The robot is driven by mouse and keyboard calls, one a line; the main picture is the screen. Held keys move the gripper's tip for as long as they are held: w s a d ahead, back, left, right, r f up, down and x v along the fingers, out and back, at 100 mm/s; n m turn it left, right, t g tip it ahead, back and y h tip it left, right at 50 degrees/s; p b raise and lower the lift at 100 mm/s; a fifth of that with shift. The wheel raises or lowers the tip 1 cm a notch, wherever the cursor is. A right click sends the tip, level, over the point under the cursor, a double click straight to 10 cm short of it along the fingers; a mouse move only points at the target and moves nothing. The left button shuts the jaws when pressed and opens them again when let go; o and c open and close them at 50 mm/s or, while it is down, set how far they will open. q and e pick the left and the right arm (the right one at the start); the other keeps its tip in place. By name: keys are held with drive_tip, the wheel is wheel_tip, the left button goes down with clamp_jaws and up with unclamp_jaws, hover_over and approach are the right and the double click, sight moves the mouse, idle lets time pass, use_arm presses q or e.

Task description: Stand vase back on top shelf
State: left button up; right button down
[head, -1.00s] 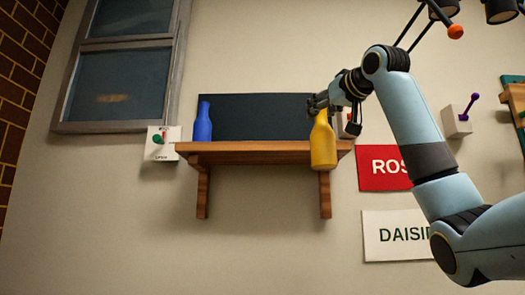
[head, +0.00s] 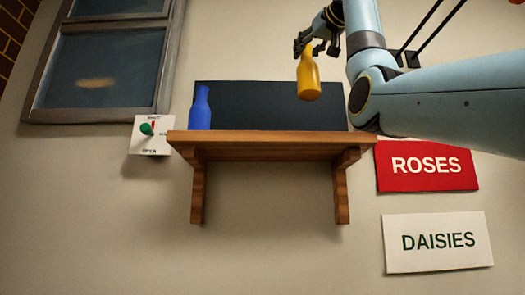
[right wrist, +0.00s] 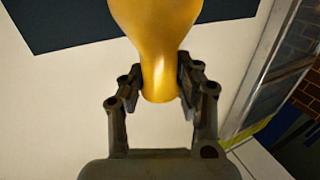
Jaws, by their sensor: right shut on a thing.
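The yellow vase (head: 308,78) hangs upright in the air above the right part of the wooden shelf (head: 270,143), apart from it. My right gripper (head: 307,50) is shut on the vase's neck. In the right wrist view the neck of the yellow vase (right wrist: 160,75) sits between both fingers of the right gripper (right wrist: 160,88). The blue vase (head: 200,108) stands upright at the left end of the shelf. My left gripper is in neither view.
A dark panel (head: 270,107) is on the wall behind the shelf. The shelf top right of the blue vase looks clear. A switch box (head: 150,136) is left of the shelf. ROSES (head: 427,166) and DAISIES (head: 438,242) signs hang at the right.

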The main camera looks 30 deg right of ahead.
drive_tip(key=shift+w+r, duration=0.2)
drive_tip(key=shift+w, duration=0.15)
drive_tip(key=shift+w+a, duration=0.1)
use_arm(q)
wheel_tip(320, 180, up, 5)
drive_tip(key=p, duration=0.4)
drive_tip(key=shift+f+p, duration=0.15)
drive_tip(key=shift+p, duration=0.25)
use_arm(e)
drive_tip(key=w+a+f, duration=0.5)
drive_tip(key=w+f, duration=0.4)
drive_tip(key=f, duration=0.1)
drive_tip(key=shift+w+f, duration=0.15)
drive_tip(key=shift+f, duration=0.1)
drive_tip(key=shift+a, duration=0.1)
